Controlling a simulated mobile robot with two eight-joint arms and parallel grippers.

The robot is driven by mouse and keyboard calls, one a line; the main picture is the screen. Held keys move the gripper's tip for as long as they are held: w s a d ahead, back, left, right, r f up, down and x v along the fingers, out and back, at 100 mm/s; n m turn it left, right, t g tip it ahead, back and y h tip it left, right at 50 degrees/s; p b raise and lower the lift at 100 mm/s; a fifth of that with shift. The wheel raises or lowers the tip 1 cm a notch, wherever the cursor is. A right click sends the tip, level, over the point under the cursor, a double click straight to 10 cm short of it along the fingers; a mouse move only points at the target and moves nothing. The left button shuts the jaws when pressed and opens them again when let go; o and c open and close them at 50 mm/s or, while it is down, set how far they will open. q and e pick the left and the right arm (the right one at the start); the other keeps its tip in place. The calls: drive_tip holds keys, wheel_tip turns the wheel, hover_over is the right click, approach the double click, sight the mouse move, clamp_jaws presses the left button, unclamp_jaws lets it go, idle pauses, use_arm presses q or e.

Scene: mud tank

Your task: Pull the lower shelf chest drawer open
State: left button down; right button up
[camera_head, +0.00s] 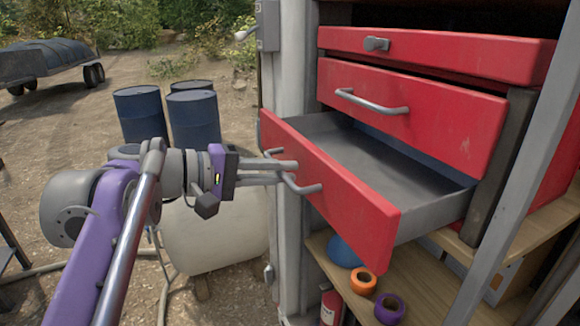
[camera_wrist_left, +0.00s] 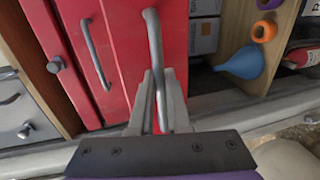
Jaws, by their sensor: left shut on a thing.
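The red chest (camera_head: 410,110) stands on the shelf at the right of the head view. Its lower drawer (camera_head: 345,190) is pulled well out, and its grey inside shows empty. My left gripper (camera_head: 285,172) is shut on the drawer's grey bar handle (camera_head: 302,188), near the handle's left end in the head view. In the left wrist view the gripper's two fingers (camera_wrist_left: 160,100) stand on either side of the handle (camera_wrist_left: 153,45). My right gripper is in neither view.
The drawer above (camera_head: 415,105) and the top drawer (camera_head: 430,52) are closed. A grey post (camera_head: 510,190) stands at the right. Blue barrels (camera_head: 194,120) stand behind.

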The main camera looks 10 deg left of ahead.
use_arm(q)
drive_tip(key=c, duration=0.9)
unclamp_jaws()
drive_tip(key=v, duration=1)
drive_tip(key=shift+s+a+r, duration=0.1)
drive_tip(key=shift+s+a, duration=0.1)
drive_tip(key=shift+a, duration=0.15)
drive_tip(key=s+d+f+m+g+y, duration=0.1)
drive_tip(key=s+f+y, duration=0.3)
drive_tip(key=f, duration=1.1)
drive_tip(key=s+d+f+m+g+y, duration=0.1)
drive_tip(key=s+f+m+y, duration=0.2)
drive_tip(key=f, duration=1.1)
drive_tip(key=s+d+f+m+g+y, duration=0.1)
drive_tip(key=s+f+m+y, duration=0.2)
drive_tip(key=f, duration=1.2)
drive_tip(key=shift+s+f+g+y, duration=0.2)
drive_tip(key=shift+s+y, duration=0.45)
drive_tip(key=shift+s, duration=0.25)
drive_tip(key=shift+s+f+g+y, duration=0.15)
drive_tip(key=shift+s+g+y, duration=0.05)
drive_tip(key=shift+s+y, duration=0.55)
